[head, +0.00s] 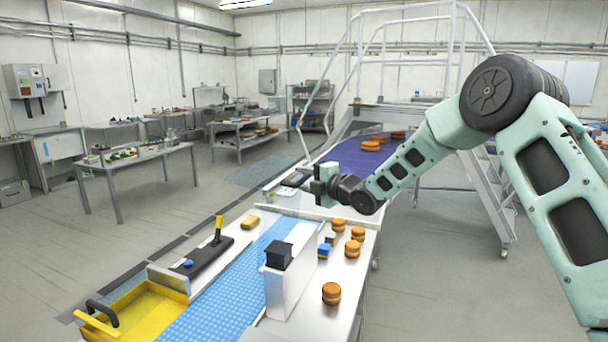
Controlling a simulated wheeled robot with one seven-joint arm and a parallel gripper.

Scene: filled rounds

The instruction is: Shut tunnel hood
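My gripper (308,183) is at the end of my pale green arm, above the far end of the white worktop, its dark fingers pointing left. Its fingers are small and partly dark on dark, so I cannot tell whether they are open or shut. A white upright housing (291,284) with a black block on top stands beside the blue conveyor belt (215,305); it may be part of the tunnel. No clearly separate hood or hinge can be made out. My gripper is beyond this housing and apart from it.
Several filled rounds (331,293) lie on the worktop right of the belt, near a small blue item (324,251). A yellow tray (140,310) and a black fixture with a yellow lever (218,230) are left of it. A stair frame (480,190) stands behind my arm.

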